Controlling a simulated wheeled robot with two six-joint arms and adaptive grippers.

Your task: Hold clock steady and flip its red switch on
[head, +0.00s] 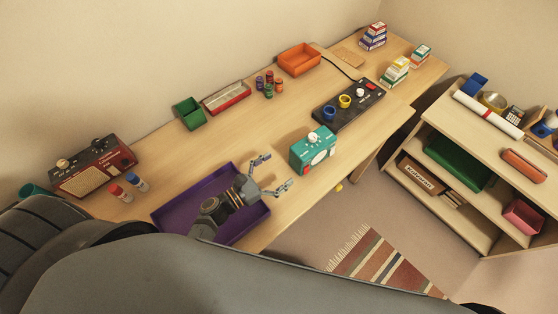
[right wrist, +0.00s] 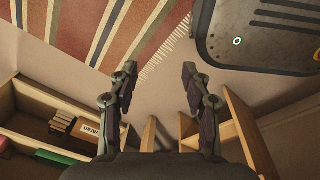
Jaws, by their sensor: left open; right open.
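The clock (head: 314,150) is a teal box with a round white dial on its front and a pale knob on top. It stands upright near the front edge of the desk. A small red patch shows low on its front; I cannot tell whether it is the switch. My right gripper (right wrist: 158,85) shows in the right wrist view, open and empty above the floor, away from the desk. The clock is not in that view.
A purple tray (head: 176,217) lies under my left arm. A black panel (head: 348,106) with knobs stands behind the clock, and a red radio (head: 94,167) at the left. Shelves (head: 464,205) stand at the right. A striped rug (head: 385,265) lies on the floor.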

